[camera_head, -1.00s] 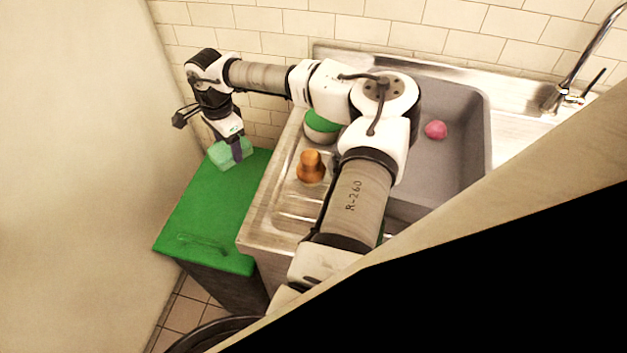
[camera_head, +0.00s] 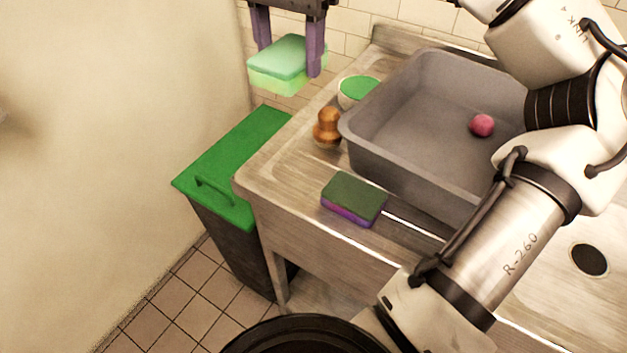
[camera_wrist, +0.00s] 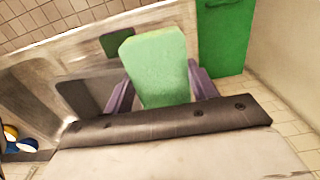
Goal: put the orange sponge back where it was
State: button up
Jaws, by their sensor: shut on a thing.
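My gripper (camera_head: 289,42) is shut on a pale green sponge (camera_head: 288,65), holding it in the air beyond the left end of the sink counter. The held sponge (camera_wrist: 158,65) also shows in the wrist view between the two purple fingers of my gripper (camera_wrist: 162,90). Another sponge (camera_head: 354,198), purple below with a dark green top, lies flat on the counter's front edge, apart from my gripper. I see no clearly orange sponge in any view.
A green-lidded bin (camera_head: 225,165) stands left of the counter (camera_head: 285,170). On the counter are an orange-brown knobbed object (camera_head: 327,128), a green-topped white bowl (camera_head: 357,91) and a grey tub (camera_head: 400,165) holding a pink ball (camera_head: 482,125). A wall bounds the left.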

notch_tip(320, 180, down, 20)
jog(key=shift+r+p, duration=0.1)
jog(key=shift+p, duration=0.4)
jog(key=shift+f+b, duration=0.35)
jog(key=shift+b, duration=0.2)
jog(key=shift+f, duration=0.1)
jog(key=o, duration=0.9)
jog(key=shift+o, duration=0.2)
jog(key=shift+r, duration=0.2)
